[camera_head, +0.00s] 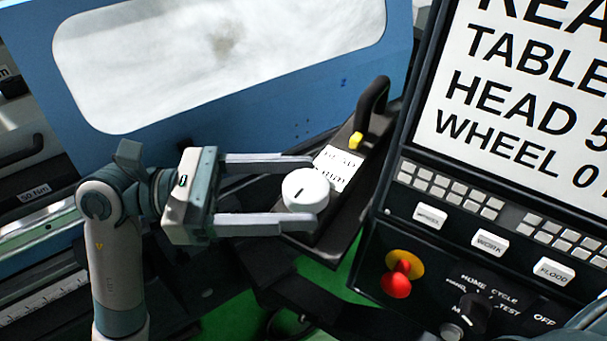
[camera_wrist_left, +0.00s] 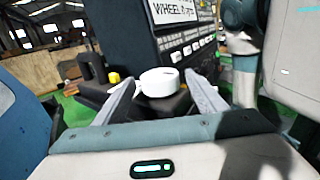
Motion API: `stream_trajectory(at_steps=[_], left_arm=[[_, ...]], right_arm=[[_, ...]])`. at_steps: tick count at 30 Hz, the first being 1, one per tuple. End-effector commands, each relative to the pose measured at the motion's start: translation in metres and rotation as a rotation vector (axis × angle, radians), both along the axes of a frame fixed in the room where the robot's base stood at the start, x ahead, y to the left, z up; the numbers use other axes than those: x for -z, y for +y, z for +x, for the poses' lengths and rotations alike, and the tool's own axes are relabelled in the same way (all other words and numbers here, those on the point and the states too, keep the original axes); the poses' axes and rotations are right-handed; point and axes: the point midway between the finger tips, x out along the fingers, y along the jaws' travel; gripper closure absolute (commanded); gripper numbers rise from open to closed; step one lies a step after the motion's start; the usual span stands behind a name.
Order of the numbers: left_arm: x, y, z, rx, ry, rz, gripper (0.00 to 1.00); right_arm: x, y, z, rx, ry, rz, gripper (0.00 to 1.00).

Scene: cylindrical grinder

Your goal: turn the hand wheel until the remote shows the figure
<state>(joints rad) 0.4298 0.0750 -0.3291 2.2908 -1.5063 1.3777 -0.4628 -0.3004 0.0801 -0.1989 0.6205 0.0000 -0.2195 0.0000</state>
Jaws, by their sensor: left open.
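The hand wheel (camera_head: 305,188) is a white round knob with a dark mark on its top, set on the black remote (camera_head: 338,226). The remote has a small white display (camera_head: 337,168) whose text is too small to read surely. My left gripper (camera_head: 313,191) is open, with one finger on each side of the wheel. In the left wrist view the wheel (camera_wrist_left: 159,80) sits between the two fingertips (camera_wrist_left: 161,84); I cannot tell whether they touch it. My right gripper is not in view.
A yellow button (camera_head: 356,140) and a black handle (camera_head: 373,100) are at the remote's far end. The control panel (camera_head: 460,235) with a red stop button (camera_head: 396,284) and large screen (camera_head: 530,90) stands close on the right. A blue windowed door (camera_head: 350,85) is behind.

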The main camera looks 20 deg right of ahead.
Motion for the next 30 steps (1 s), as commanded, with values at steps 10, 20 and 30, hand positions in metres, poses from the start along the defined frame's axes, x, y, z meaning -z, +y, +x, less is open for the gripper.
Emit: stream_trajectory(at_steps=[10,20,30], left_arm=[[0.0,-0.018,-0.005,0.0,0.0,0.001,0.35],[0.0,-0.018,-0.005,0.0,0.0,0.001,0.64],[0.001,-0.018,-0.004,0.01,-0.001,0.001,0.77]], right_arm=[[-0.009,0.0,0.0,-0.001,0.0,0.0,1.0],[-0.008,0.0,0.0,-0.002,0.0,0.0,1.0],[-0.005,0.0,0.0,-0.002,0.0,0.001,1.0]])
